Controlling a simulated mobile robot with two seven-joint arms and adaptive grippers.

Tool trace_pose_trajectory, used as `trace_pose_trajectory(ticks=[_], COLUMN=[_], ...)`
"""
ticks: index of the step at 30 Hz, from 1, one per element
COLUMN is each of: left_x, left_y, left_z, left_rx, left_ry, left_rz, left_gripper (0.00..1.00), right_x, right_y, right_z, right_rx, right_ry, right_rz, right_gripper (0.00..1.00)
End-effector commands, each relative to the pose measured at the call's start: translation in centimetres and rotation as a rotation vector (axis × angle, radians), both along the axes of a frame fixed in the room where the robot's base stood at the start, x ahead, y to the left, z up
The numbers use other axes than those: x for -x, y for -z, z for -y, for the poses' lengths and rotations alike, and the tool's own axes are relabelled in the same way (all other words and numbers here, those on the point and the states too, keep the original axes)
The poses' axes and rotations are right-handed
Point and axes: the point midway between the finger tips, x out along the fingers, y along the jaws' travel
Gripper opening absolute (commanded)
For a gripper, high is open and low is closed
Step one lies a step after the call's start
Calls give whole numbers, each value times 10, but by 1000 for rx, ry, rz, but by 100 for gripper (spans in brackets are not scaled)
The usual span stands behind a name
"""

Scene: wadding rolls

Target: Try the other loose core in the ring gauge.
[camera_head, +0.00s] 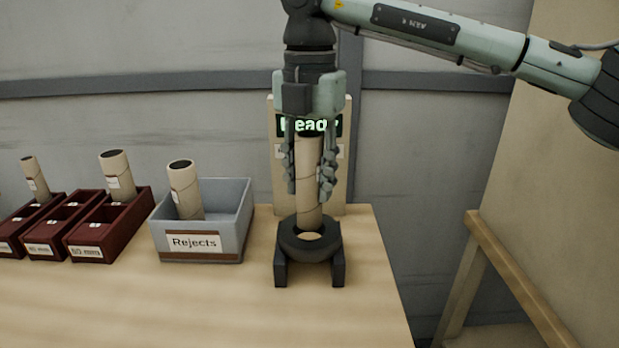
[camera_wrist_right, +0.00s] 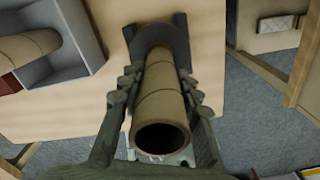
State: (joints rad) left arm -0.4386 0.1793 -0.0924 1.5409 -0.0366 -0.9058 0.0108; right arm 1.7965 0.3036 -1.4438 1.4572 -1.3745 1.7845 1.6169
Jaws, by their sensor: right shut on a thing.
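A cardboard core (camera_head: 309,208) is held upright, slightly tilted, in my right gripper (camera_head: 308,190). The fingers are closed on both sides of it. Its lower end is at the dark ring gauge (camera_head: 310,252), over or just behind the ring's opening; I cannot tell whether it has entered. In the right wrist view the core (camera_wrist_right: 160,103) runs between the fingers (camera_wrist_right: 155,88) towards the gauge (camera_wrist_right: 166,32), and its open near end faces the camera. My left gripper is not in view.
A grey Rejects box (camera_head: 226,250) with a core (camera_head: 184,188) in it stands left of the gauge. Dark red labelled bins (camera_head: 95,240) farther left hold cores (camera_head: 117,175) and (camera_head: 35,180). A display reading "Ready" (camera_head: 325,125) is behind the gauge. The table's right edge is near.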

Motion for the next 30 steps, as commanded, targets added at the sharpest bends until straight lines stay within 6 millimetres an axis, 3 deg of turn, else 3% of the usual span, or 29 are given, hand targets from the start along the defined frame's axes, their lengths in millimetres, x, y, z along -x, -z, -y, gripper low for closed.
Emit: trace_pose_trajectory(ticks=[30], left_x=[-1], left_y=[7], left_z=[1], left_rx=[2], left_ry=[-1], left_rz=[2], left_gripper=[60], right_x=[0], right_y=[8], right_z=[0], right_rx=[0], right_ry=[0], right_rz=[0], right_gripper=[5])
